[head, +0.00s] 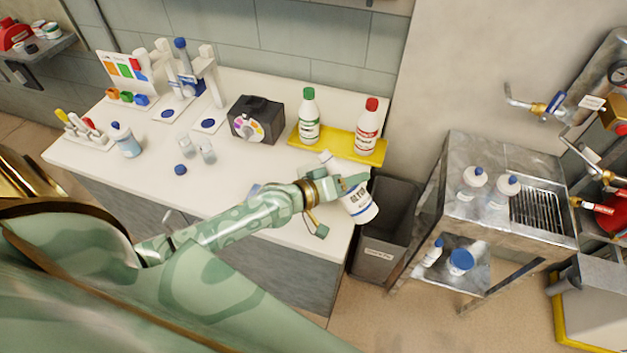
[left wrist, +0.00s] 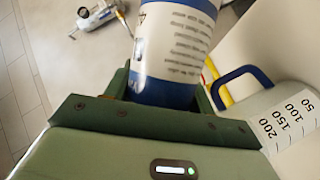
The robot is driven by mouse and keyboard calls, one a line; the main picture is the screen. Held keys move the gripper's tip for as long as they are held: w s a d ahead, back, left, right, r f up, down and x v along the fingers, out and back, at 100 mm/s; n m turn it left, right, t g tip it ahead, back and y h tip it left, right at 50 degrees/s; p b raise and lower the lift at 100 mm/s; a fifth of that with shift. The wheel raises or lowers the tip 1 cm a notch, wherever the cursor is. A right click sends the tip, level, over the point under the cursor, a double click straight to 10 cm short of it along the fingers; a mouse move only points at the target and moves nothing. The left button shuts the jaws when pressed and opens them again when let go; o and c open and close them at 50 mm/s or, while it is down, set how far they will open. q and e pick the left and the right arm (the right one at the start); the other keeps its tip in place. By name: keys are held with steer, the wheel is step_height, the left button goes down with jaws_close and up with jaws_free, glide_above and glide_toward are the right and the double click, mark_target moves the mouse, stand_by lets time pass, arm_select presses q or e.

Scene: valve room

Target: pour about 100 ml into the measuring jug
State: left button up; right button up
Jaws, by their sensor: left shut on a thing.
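My left gripper (head: 343,190) is shut on a white bottle (head: 362,208) with a blue band and printed label. It holds the bottle tilted near the table's right end, narrow end toward the upper left. The bottle also shows between the fingers (left wrist: 165,92) in the left wrist view (left wrist: 175,45). The measuring jug (left wrist: 285,122), clear with a blue handle and marks from 50 to 200, stands right of the gripper there. In the head view my arm hides most of the jug. I cannot see its liquid level or any stream. My right gripper is not in view.
A yellow tray (head: 312,147) holds a green-capped bottle (head: 309,118) and a red-capped bottle (head: 367,126). A black box (head: 256,121) stands left of it. A grey bin (head: 383,240) is beside the table, and a metal cart (head: 462,212) with bottles stands further right.

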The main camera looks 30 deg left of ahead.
mark_target(352, 190)
arm_select(q)
steer(key=f+n+b, duration=0.1)
steer(key=b, duration=0.3)
steer(key=d+f+n+h+b, duration=0.1)
steer(key=f+n+b, duration=0.1)
steer(key=b, duration=0.2)
steer(key=shift+t+h, duration=0.3)
steer(key=shift+r+n, duration=0.3)
steer(key=shift+r, duration=0.2)
steer(key=shift+a+r+b, duration=0.1)
steer(key=shift+a+b, duration=0.05)
steer(key=shift+b, duration=0.2)
steer(key=shift+a+r+n+t+b, duration=0.15)
steer(key=shift+r+n+t+b, duration=0.2)
steer(key=shift+n, duration=0.15)
steer(key=shift+f+n+h+b, duration=0.1)
steer(key=shift+n+h+b, duration=0.35)
steer(key=shift+b, duration=0.35)
steer(key=shift+s+d, duration=0.15)
steer(key=shift+d, duration=0.2)
steer(key=shift+n+b, duration=0.35)
steer(key=shift+b, duration=0.1)
steer(key=shift+r+n+t, duration=0.25)
steer(key=shift+n, duration=0.05)
